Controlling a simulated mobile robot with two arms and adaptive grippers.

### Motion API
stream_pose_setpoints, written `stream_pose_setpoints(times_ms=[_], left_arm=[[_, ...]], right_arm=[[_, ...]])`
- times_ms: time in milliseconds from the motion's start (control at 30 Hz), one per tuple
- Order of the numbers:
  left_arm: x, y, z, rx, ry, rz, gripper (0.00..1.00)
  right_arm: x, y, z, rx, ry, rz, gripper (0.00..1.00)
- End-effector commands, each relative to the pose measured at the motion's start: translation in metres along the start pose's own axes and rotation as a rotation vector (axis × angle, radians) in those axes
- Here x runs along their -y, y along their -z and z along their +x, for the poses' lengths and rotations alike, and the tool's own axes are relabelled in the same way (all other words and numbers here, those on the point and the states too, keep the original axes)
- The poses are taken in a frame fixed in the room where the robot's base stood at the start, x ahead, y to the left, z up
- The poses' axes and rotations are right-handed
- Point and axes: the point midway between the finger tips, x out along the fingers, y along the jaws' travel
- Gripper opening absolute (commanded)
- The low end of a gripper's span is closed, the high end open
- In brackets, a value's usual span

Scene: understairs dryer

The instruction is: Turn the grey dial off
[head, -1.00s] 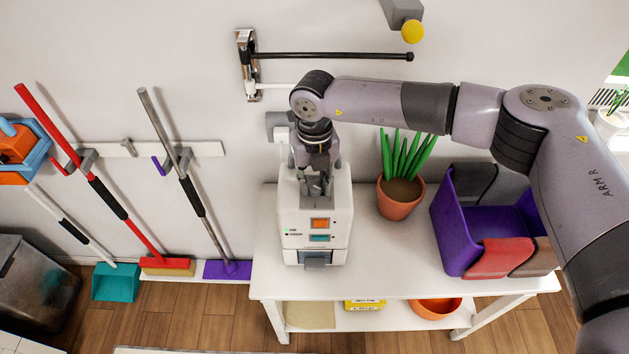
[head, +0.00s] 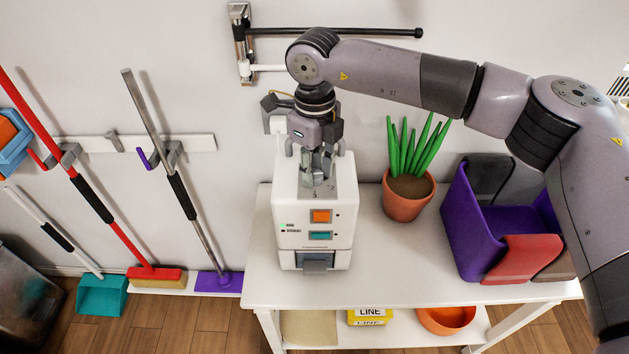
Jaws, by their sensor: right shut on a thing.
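A white box-shaped machine (head: 285,205) stands on the white table, with an orange and a teal button on its front. The grey dial (head: 317,181) is on its top face and is mostly hidden by my fingers. My right gripper (head: 318,171) points down at the top of the machine from behind and is shut on the dial. How far the dial is turned cannot be told. My left gripper is not in view.
A potted plant (head: 405,202) and a purple bin (head: 466,235) stand right of the machine on the white table (head: 400,275). A black bar (head: 340,32) juts from the wall behind. Brooms (head: 185,195) hang at left.

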Motion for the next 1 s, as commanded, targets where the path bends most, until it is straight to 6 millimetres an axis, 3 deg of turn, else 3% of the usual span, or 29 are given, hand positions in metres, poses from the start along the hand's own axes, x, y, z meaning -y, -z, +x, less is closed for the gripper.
stream_pose_setpoints(times_ms=[33,400,1000], left_arm=[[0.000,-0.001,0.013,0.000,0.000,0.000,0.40],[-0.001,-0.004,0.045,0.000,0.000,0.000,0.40],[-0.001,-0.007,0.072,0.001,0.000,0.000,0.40]], right_arm=[[0.000,0.001,0.008,-0.004,-0.001,-0.042,0.00],[0.000,0.001,0.006,-0.005,-0.002,-0.394,0.00],[0.000,0.001,0.004,-0.005,-0.004,-0.963,0.00]])
